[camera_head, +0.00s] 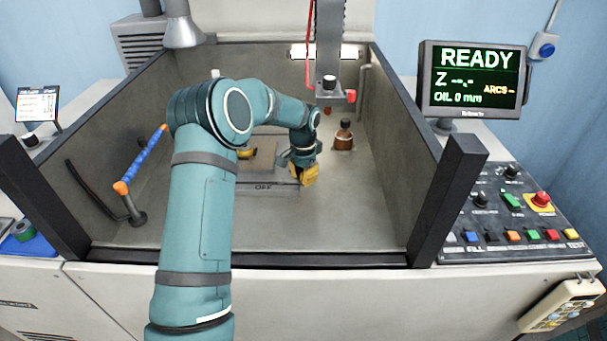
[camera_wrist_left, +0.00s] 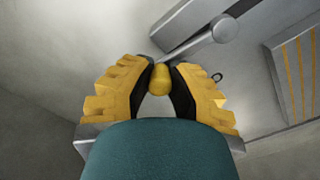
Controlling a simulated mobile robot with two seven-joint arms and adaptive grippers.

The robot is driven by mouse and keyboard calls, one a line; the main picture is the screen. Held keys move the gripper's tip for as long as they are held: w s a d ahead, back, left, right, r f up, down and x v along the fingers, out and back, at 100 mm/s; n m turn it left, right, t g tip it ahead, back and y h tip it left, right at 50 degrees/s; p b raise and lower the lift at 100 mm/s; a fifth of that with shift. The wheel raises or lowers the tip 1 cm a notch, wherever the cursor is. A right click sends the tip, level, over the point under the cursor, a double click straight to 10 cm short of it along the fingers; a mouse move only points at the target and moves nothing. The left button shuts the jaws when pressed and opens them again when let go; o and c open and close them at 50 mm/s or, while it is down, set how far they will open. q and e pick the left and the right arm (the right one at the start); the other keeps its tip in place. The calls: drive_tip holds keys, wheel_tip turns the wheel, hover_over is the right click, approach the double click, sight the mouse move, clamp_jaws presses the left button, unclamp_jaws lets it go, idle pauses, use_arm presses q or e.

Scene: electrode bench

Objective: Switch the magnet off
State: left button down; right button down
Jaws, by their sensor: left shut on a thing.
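The magnet is a low grey block with a striped brown top (camera_head: 264,157) on the tank floor, with "OFF" lettered on its front side. Its striped top also shows at the right of the wrist view (camera_wrist_left: 302,62). A grey lever (camera_wrist_left: 192,52) runs from a round pivot to a yellow knob (camera_wrist_left: 158,82). My left gripper (camera_head: 306,180) is at the right front end of the block. In the left wrist view its yellow fingers (camera_wrist_left: 163,76) are shut on the knob. The lever is hidden behind the gripper in the head view. My right gripper is out of view.
Tank walls and dark front posts (camera_head: 461,185) surround the block. A machine head (camera_head: 329,60) hangs above. A brown, dark-topped holder (camera_head: 344,137) stands right of the gripper. A blue hose with orange ends (camera_head: 143,157) stands at left. The front right floor is clear.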

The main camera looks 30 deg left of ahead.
use_arm(q)
drive_tip(key=s+m+p, duration=0.1)
drive_tip(key=m, duration=0.1)
drive_tip(key=s+m+p, duration=0.1)
drive_tip(key=s+m, duration=0.1)
drive_tip(key=m, duration=0.1)
drive_tip(key=shift+d+r, duration=0.1)
drive_tip(key=shift+d, duration=0.25)
drive_tip(key=m, duration=0.1)
drive_tip(key=s+m+p, duration=0.1)
drive_tip(key=shift+s+m, duration=0.25)
drive_tip(key=shift+m, duration=0.15)
drive_tip(key=m+p, duration=0.1)
drive_tip(key=s+m+p, duration=0.1)
drive_tip(key=shift+s+a+m, duration=0.25)
drive_tip(key=shift+a+m, duration=0.05)
drive_tip(key=shift+a, duration=0.05)
drive_tip(key=m, duration=0.1)
drive_tip(key=s+m+p, duration=0.1)
drive_tip(key=shift+s+a+m, duration=0.15)
drive_tip(key=shift+a+m, duration=0.25)
drive_tip(key=shift+s+a+m+p, duration=0.4)
drive_tip(key=shift+m+p, duration=0.25)
drive_tip(key=shift+m, duration=0.3)
drive_tip(key=shift+s+a+m+p, duration=0.25)
drive_tip(key=shift+a+m+p, duration=0.25)
drive_tip(key=shift+m, duration=0.45)
drive_tip(key=c, duration=0.9)
unclamp_jaws()
drive_tip(key=shift+o, duration=0.2)
